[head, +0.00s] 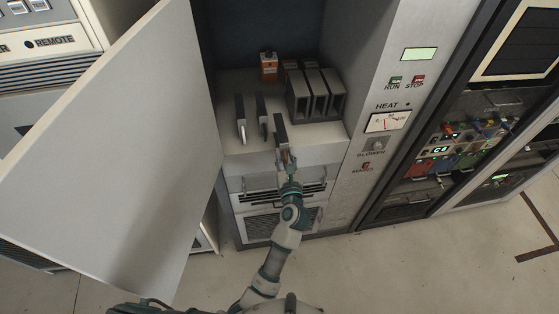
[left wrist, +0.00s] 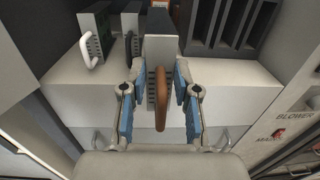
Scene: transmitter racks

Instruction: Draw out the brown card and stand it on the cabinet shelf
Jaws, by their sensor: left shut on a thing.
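The brown card (head: 281,130), a dark narrow module with a brown loop handle, is upright at the front edge of the cabinet shelf (head: 232,149). In the left wrist view its brown handle (left wrist: 160,103) faces me, and its front end overlaps the shelf's front edge. My left gripper (head: 286,158) is shut on the brown card, with blue fingers on both sides of it in the left wrist view (left wrist: 160,82). I cannot tell whether the card's underside touches the shelf. My right gripper is not in view.
A white-handled card (head: 240,118) and a dark-handled card (head: 262,116) stand left of it. A grey slotted rack (head: 298,98) is behind right, with an orange-faced unit (head: 268,66) further back. The open cabinet door (head: 130,130) bounds the left side.

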